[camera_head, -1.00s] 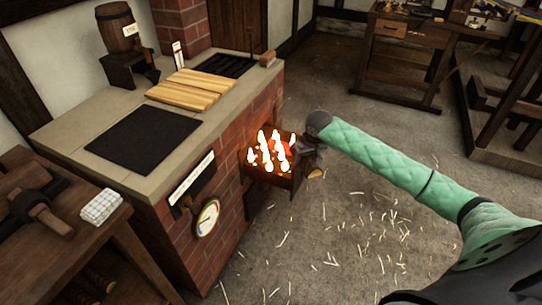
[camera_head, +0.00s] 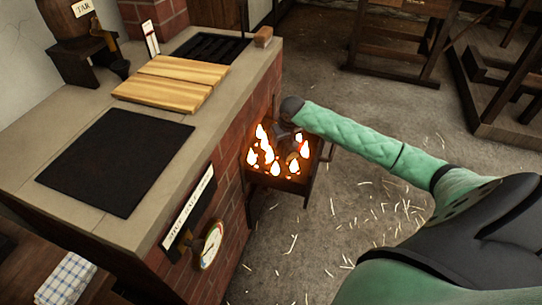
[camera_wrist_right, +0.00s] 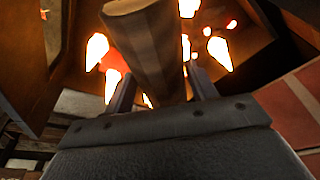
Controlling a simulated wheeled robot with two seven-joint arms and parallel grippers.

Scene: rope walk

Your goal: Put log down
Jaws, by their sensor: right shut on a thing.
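My right gripper (camera_head: 284,130) is over the back part of the open fire box (camera_head: 282,183), which stands out from the brick stove's side with several flames in it. In the right wrist view the gripper (camera_wrist_right: 162,86) is shut on a brown log (camera_wrist_right: 150,50), with one finger on each side of it. The log points away from the gripper, over the flames and glowing coals. I cannot tell if it touches the bed of the fire. In the head view the log is hidden behind the gripper and flames. My left gripper is out of view.
The brick stove (camera_head: 238,130) has a dark plate (camera_head: 115,160), wooden slats (camera_head: 172,82) and a grate on top. A round gauge (camera_head: 208,246) is on its side. A checked cloth (camera_head: 65,280) lies at lower left. Straw litters the open floor at right.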

